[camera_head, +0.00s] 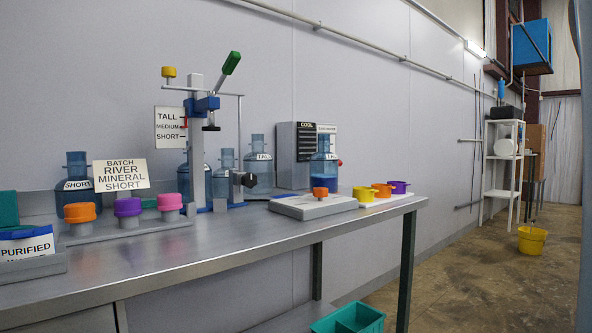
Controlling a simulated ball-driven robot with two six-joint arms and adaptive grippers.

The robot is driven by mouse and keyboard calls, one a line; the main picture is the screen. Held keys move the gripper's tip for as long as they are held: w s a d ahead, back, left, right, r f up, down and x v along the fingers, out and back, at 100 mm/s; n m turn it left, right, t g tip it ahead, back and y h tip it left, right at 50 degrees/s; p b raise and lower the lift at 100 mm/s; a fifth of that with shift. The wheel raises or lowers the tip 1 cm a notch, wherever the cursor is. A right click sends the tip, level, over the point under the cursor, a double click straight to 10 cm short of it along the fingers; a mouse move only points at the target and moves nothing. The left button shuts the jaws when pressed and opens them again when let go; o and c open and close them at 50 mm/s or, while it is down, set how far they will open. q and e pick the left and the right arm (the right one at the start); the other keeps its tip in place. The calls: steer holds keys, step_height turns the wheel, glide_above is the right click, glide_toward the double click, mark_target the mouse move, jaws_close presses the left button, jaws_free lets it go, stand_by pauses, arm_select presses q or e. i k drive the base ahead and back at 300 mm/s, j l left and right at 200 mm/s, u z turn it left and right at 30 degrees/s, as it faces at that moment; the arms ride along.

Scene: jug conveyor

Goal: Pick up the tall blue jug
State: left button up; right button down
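Several translucent blue jugs stand along the metal bench. One jug (258,178) behind the press has a label that seems to read TALL. A jug labelled SHORT (76,184) stands at the left, partly behind a sign. More jugs (225,174) are partly hidden by the press. Neither of my grippers is in view.
The press (196,150) with a green handle rises from the metal bench (170,262). Coloured caps and a white pad (305,210) line the bench. A teal crate (350,318) is below the bench edge. Open floor lies right, with a yellow bucket (532,240) and white shelf.

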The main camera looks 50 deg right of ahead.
mark_target(323, 164)
steer(key=z, duration=1.85)
steer(key=u, duration=0.25)
steer(key=i+l+u, duration=0.15)
steer(key=u, duration=0.25)
steer(key=i+l+u, duration=0.15)
steer(key=u, duration=0.25)
steer(key=l+u, duration=0.4)
